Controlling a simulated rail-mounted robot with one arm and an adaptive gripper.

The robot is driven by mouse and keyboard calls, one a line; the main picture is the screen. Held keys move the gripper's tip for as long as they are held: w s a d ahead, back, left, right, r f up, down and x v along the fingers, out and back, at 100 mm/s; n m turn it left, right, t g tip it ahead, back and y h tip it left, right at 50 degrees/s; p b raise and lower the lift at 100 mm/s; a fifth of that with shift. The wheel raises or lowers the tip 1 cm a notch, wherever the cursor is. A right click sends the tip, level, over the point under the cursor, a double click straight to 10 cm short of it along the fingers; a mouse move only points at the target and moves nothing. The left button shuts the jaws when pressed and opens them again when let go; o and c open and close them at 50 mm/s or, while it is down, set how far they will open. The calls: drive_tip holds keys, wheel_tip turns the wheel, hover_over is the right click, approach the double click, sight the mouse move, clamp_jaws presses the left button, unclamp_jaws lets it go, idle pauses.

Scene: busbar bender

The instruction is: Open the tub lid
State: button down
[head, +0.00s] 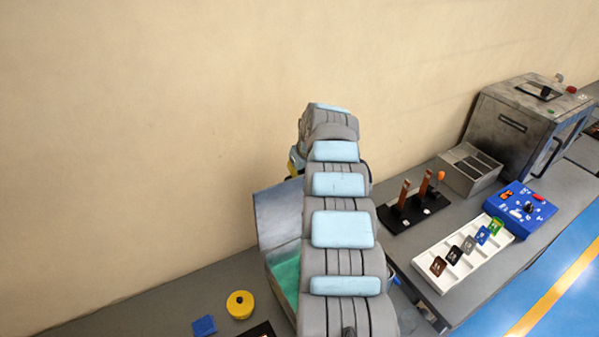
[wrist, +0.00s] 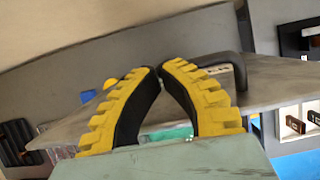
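The tub (head: 287,277) stands on the bench with teal-green inside, partly hidden behind my arm. A blue-grey panel that looks like its lid (head: 277,218) stands raised and tilted at the tub's back left. My gripper lies at the far end of my arm, mostly hidden in the head view, beside the panel's upper edge. In the wrist view my gripper (wrist: 160,70) has its yellow and black fingers drawn together at the tips, with nothing visible between them. A pale grey-green slab crosses in front of the finger bases. I cannot tell whether the fingers touch the lid.
A yellow round pot (head: 240,304) and a blue block (head: 204,326) lie left of the tub. To the right are a white card tray (head: 462,262), a black stand (head: 414,210), a blue control box (head: 521,208) and a grey machine (head: 520,128). The wall runs close behind.

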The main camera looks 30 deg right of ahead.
drive_tip(key=shift+r, duration=0.2)
drive_tip(key=v, duration=1.1)
drive_tip(key=shift+s+r, duration=0.2)
drive_tip(key=shift+r, duration=0.05)
idle(0.4)
